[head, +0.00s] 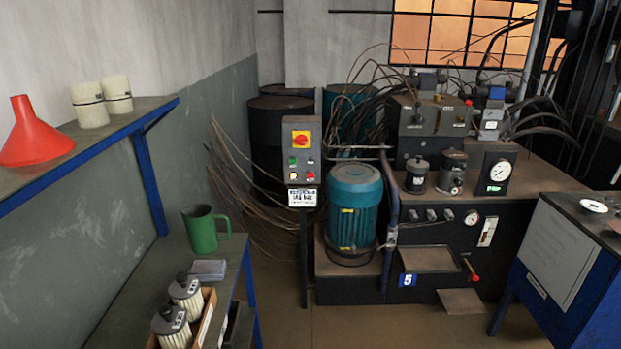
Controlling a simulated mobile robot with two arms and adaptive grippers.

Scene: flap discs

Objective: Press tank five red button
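A grey control box (285,150) stands on a post in the middle of the head view, left of the green motor. A small red button (310,176) sits at its lower right. A small green button (293,160) is at its upper left, with small pale buttons beside these. A larger red rotary switch on a yellow plate (301,139) is above them. A blue sign with a 5 (407,280) is on the front of the dark tank (465,265) to the right. Neither of my grippers is in view.
A shelf (100,140) with a red funnel (34,135) and a lower bench (150,285) with a green jug (203,230) line the left wall. The green motor (353,212) is right of the post. A blue cabinet (570,270) stands at right. Floor (350,328) is open in front.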

